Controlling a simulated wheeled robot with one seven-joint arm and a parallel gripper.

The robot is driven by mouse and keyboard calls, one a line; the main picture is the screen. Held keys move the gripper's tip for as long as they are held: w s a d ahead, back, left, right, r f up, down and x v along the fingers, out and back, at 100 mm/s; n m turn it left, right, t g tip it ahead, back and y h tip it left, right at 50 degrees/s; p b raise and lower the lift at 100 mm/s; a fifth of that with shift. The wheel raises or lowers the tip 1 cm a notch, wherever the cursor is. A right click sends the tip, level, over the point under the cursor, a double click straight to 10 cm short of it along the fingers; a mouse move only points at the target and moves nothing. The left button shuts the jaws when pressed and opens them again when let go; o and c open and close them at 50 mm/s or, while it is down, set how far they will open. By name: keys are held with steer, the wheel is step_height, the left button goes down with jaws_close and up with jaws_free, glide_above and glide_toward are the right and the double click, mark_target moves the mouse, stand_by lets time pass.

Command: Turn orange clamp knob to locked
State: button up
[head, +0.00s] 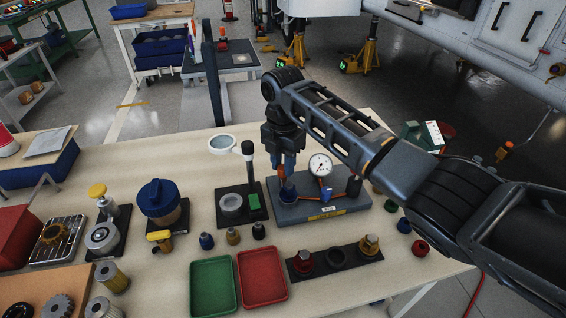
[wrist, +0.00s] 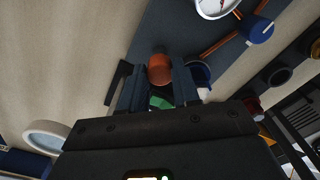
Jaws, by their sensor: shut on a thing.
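The orange clamp knob (wrist: 160,69) sits between the two blue fingers of my gripper (wrist: 161,84) in the wrist view. My gripper is shut on it. In the head view my gripper (head: 284,160) points down at the left back of a grey test fixture (head: 310,210). Only a little of the orange knob (head: 282,172) shows there, behind the fingers. Any lock marking on it is hidden. The fixture carries a white dial gauge (head: 320,165), a blue knob (head: 326,195) and copper-coloured pipes.
A black stand with an upright post (head: 248,165) is close left of the fixture. A white ring (head: 222,143) lies behind it. Green (head: 212,287) and red (head: 262,276) trays and a dark block with fittings (head: 335,258) stand in front. Small caps lie to the right.

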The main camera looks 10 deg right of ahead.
mark_target(283, 167)
steer(key=shift+n, duration=0.7)
steer(key=o, duration=1.1)
steer(key=shift+c, duration=0.2)
steer(key=shift+r, duration=0.1)
step_height(283, 167, up, 8)
steer(key=shift+f, duration=0.15)
